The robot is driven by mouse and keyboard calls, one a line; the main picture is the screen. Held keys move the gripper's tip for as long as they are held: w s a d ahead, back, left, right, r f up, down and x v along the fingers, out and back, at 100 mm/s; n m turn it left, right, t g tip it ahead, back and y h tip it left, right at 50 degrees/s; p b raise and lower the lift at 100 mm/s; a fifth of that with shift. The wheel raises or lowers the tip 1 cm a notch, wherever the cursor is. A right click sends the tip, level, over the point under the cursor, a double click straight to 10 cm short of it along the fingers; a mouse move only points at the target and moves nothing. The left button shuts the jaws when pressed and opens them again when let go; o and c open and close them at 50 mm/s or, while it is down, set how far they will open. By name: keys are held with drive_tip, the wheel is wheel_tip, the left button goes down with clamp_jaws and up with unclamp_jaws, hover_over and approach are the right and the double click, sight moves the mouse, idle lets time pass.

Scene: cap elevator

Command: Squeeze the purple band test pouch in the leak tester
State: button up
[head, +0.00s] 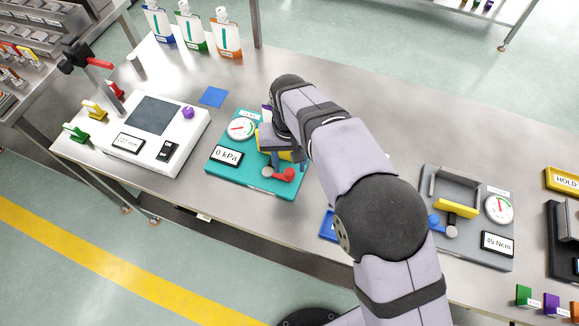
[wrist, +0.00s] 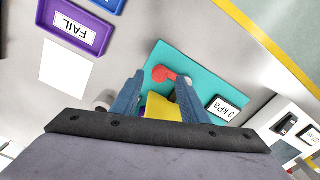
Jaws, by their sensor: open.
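The teal leak tester (head: 222,176) stands on the bench with a round gauge (head: 241,128), a "0 kPa" display (head: 227,155) and a red-ended lever (head: 285,174). Its yellow part (head: 264,141) is partly hidden by my arm; it also shows in the wrist view (wrist: 163,110). My gripper (wrist: 158,90) is open, pointing down over the tester, its two blue-grey fingers on either side of the yellow part. Contact cannot be told. A small purple patch (wrist: 142,111) shows beside the yellow part, perhaps the pouch's band; most of it is hidden.
A white device (head: 155,135) with a purple knob stands left, and a grey torque station (head: 470,215) stands right. Several pouches (head: 190,32) stand at the back. Bare bench lies behind the tester.

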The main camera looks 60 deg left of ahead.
sight(290, 172)
drive_tip(key=shift+f+p, duration=0.45)
drive_tip(key=shift+f, duration=1.45)
clamp_jaws()
